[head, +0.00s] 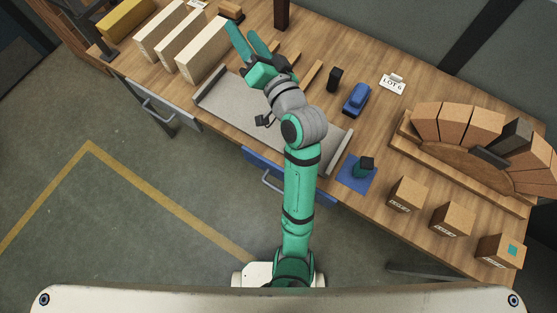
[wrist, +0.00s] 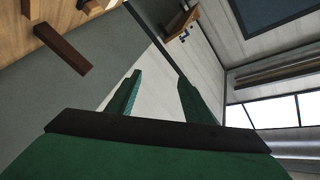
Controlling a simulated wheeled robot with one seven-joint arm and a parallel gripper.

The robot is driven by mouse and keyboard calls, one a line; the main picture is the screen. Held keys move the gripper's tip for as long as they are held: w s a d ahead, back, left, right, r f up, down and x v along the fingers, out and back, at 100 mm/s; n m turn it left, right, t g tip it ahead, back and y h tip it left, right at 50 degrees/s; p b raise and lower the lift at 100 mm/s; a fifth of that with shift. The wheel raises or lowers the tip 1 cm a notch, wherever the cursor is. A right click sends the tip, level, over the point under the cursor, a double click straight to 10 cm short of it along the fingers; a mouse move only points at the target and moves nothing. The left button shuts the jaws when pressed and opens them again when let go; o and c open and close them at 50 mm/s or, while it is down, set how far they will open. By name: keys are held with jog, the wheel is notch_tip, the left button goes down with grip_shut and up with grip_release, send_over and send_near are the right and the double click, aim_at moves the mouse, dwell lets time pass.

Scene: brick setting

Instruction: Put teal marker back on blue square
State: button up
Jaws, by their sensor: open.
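A small dark block with teal-green on it (head: 363,167), which looks like the teal marker, stands on the blue square (head: 350,180) near the table's front edge in the head view. I cannot make out its finer shape. My gripper (head: 240,29) is far from it, at the upper left above the back of the table near the white boards. Its two green fingers are apart with nothing between them. They also show apart and empty in the wrist view (wrist: 158,80), which looks toward the wall and windows. Neither marker nor square shows there.
A brick arch (head: 470,125) on a wooden base stands at the right. Several boxes (head: 408,194) stand along the right front, one with a teal patch. A blue tool (head: 356,98), a dark block (head: 335,79) and a LOT 6 sign (head: 393,84) lie behind the square.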

jog(key=s+d+f+m+h, duration=0.2)
jog(key=s+f+m+h, duration=0.5)
jog(key=s+f, duration=1.15)
jog(key=s+d+f+n, duration=0.1)
jog(key=s+n, duration=0.2)
jog(key=s, duration=0.3)
jog(key=s+d+f+n+h, duration=0.1)
jog(key=s+d+f+n, duration=0.1)
jog(key=s+n, duration=0.2)
jog(key=s+d+f+n+h, duration=0.1)
jog(key=s+d+f+n, duration=0.1)
jog(key=s, duration=0.7)
jog(key=shift+s+d+n+g, duration=0.3)
jog(key=shift+n+g, duration=0.1)
jog(key=shift+n, duration=0.3)
jog(key=shift+f, duration=0.1)
